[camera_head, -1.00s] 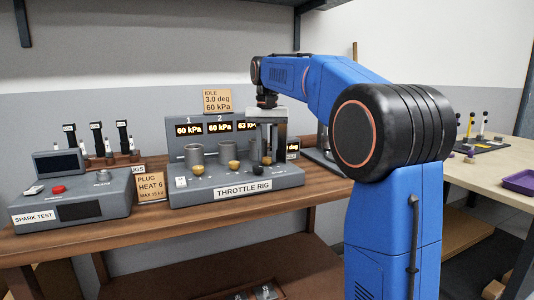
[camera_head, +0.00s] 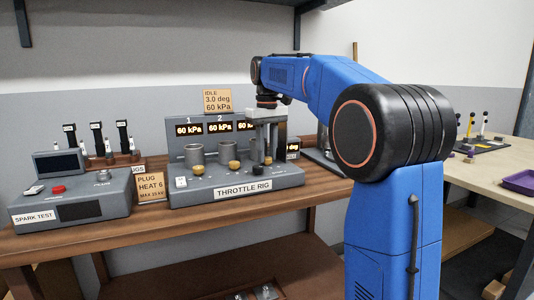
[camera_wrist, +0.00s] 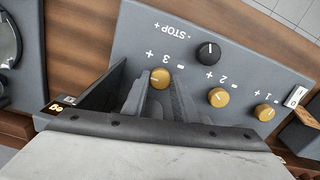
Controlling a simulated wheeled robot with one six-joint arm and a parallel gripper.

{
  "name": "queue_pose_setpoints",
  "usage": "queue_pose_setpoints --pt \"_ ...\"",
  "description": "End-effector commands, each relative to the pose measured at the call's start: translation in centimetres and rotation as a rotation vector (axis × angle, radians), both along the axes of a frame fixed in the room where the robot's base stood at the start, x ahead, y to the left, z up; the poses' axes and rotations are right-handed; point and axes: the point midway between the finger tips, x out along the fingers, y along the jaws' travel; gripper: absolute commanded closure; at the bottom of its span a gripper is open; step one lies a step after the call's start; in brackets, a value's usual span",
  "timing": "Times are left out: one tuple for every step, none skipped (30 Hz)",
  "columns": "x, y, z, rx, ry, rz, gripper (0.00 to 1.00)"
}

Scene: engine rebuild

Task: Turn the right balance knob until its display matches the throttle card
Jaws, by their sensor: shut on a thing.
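The throttle rig (camera_head: 285,183) stands on the wooden bench, with displays 1 (camera_head: 188,129) and 2 (camera_head: 219,127) reading 60 kPa. The third display (camera_head: 243,126) is partly covered by my gripper; its visible part reads 60. The throttle card (camera_head: 217,100) above reads IDLE, 3.0 deg, 60 kPa. In the wrist view, the right balance knob (camera_wrist: 160,77), brass and marked 3, sits between the fingertips. My gripper (camera_head: 263,160) points down over it, shut on it. Brass knobs 2 (camera_wrist: 218,97) and 1 (camera_wrist: 264,112) are free beside it.
A black stop knob (camera_wrist: 208,52) sits close to knob 3. Metal cylinders (camera_head: 194,155) stand behind the knobs. The spark test box (camera_head: 75,200) and plug card (camera_head: 150,186) are to the left. A purple tray (camera_head: 520,181) lies on the right table.

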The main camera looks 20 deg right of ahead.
Motion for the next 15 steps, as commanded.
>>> queue_pose_setpoints --pt "0.04 -0.01 0.09 0.000 -0.003 0.005 0.96" --pt "0.05 -0.01 0.09 0.000 -0.003 0.007 0.96" --pt "0.05 -0.01 0.09 0.000 -0.003 0.009 0.96" --pt "0.05 -0.01 0.10 0.000 -0.003 0.009 0.96" --pt "0.05 -0.01 0.10 0.000 -0.003 0.010 0.96" --pt "0.05 -0.01 0.10 0.000 -0.003 0.010 0.96" --pt "0.05 -0.01 0.10 0.000 -0.003 0.010 0.96" --pt "0.05 -0.01 0.10 0.000 -0.004 0.010 0.96" --pt "0.05 -0.01 0.10 0.000 -0.004 0.010 0.96" --pt "0.05 -0.01 0.10 0.000 -0.004 0.010 0.96" --pt "0.05 -0.01 0.10 0.000 -0.004 0.010 0.96" --pt "0.05 -0.01 0.10 0.000 -0.004 0.010 0.96" --pt "0.05 -0.01 0.10 0.000 -0.004 0.010 0.96" --pt "0.05 -0.01 0.11 0.000 -0.004 0.009 0.72" --pt "0.04 -0.01 0.10 0.000 -0.003 0.009 0.62"
